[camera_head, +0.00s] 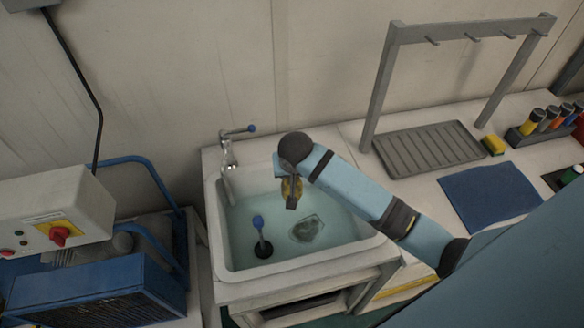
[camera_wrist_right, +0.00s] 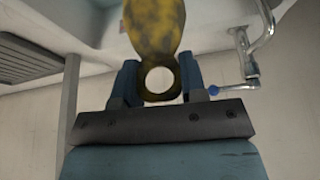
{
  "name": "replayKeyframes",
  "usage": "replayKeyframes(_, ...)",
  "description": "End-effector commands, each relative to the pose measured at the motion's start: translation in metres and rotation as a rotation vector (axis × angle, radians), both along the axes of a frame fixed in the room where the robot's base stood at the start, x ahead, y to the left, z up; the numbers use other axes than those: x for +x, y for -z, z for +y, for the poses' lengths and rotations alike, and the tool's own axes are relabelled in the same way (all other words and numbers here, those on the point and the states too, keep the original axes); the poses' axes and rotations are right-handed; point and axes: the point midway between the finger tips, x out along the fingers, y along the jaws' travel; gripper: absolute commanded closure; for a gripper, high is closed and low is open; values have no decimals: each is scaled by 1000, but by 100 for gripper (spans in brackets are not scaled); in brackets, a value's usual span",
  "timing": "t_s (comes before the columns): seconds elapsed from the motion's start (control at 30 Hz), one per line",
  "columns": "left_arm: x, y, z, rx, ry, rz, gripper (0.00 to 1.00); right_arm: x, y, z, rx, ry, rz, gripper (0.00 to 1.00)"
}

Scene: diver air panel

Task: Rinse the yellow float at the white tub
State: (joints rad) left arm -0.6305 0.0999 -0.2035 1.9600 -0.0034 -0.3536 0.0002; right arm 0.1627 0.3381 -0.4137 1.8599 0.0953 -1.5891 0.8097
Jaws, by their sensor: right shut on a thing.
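The white tub (camera_head: 216,238) stands in the middle of the head view and holds clear, greenish water. My right gripper (camera_wrist_right: 159,80) is shut on the yellow float (camera_wrist_right: 155,25). In the right wrist view the float is mottled with dark patches, and the ring at its near end sits between the two blue fingers. In the head view the float (camera_head: 288,189) hangs over the back part of the tub, partly hidden by my wrist. I cannot tell whether it touches the water. My left gripper is out of view.
A metal tap (camera_head: 229,158) with a blue-tipped lever stands at the tub's back left. A blue-handled plug (camera_head: 262,246) and a dark patch (camera_head: 306,229) show in the tub. Right are a grey rack (camera_head: 381,85), ribbed tray (camera_head: 428,146), sponge (camera_head: 494,146) and blue mat (camera_head: 488,194).

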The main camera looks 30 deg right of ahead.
Motion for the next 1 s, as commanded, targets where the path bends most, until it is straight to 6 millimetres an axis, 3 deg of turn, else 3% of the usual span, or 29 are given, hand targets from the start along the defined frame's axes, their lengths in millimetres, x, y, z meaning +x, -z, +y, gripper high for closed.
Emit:
replayKeyframes(0.43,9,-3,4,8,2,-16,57,-1,40,0,0,-2,2,100)
replayKeyframes(1.0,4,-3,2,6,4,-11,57,-1,96,0,-1,-3,1,100)
